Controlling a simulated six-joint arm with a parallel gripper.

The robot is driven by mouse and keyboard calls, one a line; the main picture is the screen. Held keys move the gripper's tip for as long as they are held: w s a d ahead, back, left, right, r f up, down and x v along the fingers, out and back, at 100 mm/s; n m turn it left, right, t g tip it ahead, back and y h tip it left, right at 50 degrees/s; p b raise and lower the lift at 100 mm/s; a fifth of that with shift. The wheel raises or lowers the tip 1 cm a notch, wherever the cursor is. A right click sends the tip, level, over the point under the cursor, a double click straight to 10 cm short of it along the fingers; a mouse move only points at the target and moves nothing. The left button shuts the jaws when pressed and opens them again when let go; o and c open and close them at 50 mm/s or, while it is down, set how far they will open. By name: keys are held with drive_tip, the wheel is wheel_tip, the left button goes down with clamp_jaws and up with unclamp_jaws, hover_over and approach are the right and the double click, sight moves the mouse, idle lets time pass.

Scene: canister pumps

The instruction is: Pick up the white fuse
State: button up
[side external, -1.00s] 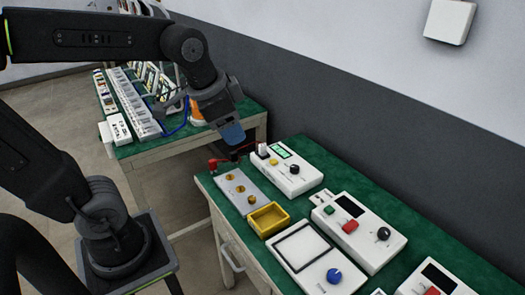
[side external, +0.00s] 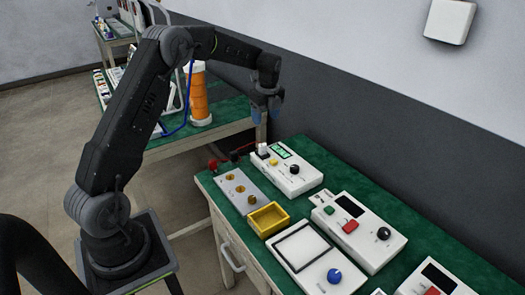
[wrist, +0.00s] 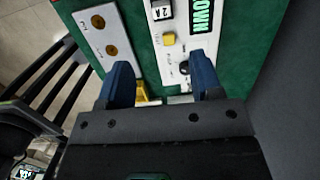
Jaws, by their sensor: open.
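The white fuse (side external: 263,149), a small white block, stands upright at the far left corner of the white device (side external: 293,172) with the green display. In the wrist view a white block marked "2 A" (wrist: 161,10) sits at the top, beside the display, and looks like this fuse. My gripper (side external: 267,113) is above the far end of the bench and points down, clear of the fuse. In the wrist view my gripper (wrist: 163,67) has its two blue fingers wide apart with nothing held between them. The fuse lies beyond the fingertips there.
A grey plate with brass sockets (side external: 240,190) and a yellow tray (side external: 268,219) lie left of the device. Another white device (side external: 358,232) with a red button stands nearer. The grey wall is close on the right.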

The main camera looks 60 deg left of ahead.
sight(263, 145)
drive_tip(key=f, duration=0.5)
drive_tip(key=a+f, duration=0.1)
drive_tip(key=f, duration=0.2)
drive_tip(key=shift+f, duration=0.15)
drive_tip(key=shift+w+a+f, duration=0.1)
drive_tip(key=shift+a+f, duration=0.05)
drive_tip(key=shift+f, duration=0.7)
drive_tip(key=shift+a+f, duration=0.2)
drive_tip(key=shift+f, duration=0.65)
drive_tip(key=shift+w+a+f, duration=0.1)
drive_tip(key=shift+a+f, duration=0.05)
drive_tip(key=shift+f, duration=0.7)
drive_tip(key=c, duration=1)
